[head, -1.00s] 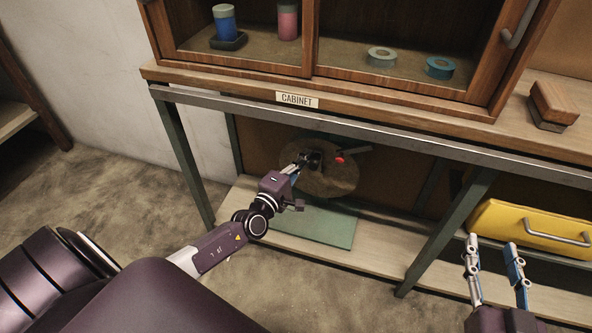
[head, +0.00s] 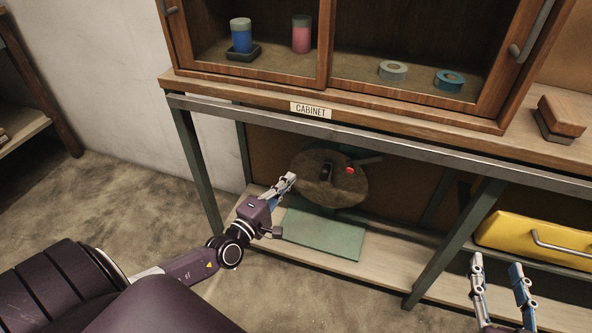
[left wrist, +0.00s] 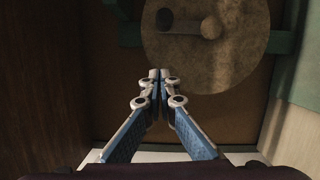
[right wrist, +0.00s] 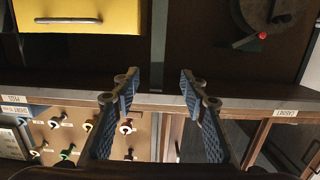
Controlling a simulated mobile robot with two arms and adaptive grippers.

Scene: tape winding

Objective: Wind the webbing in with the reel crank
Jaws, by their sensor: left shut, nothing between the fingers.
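The reel (head: 322,193) is a round brown disc on the back panel under the cabinet. A dark part (head: 327,172) stands out near its middle, and a red knob (head: 350,170) sits to the right of it. In the left wrist view the reel (left wrist: 220,58) carries a bar with a rounded knob (left wrist: 211,27). My left gripper (head: 291,178) is shut and empty, lower left of the reel and apart from it; its tips (left wrist: 159,75) show below the disc. My right gripper (head: 497,262) is open and empty before the yellow drawer. I cannot make out the webbing.
A green mat (head: 318,233) lies on the low shelf below the reel. Table legs (head: 197,165) stand left and right of this bay. The yellow drawer (head: 510,238) is at the right. Above is the cabinet (head: 250,72) with cans and tape rolls. The floor in front is clear.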

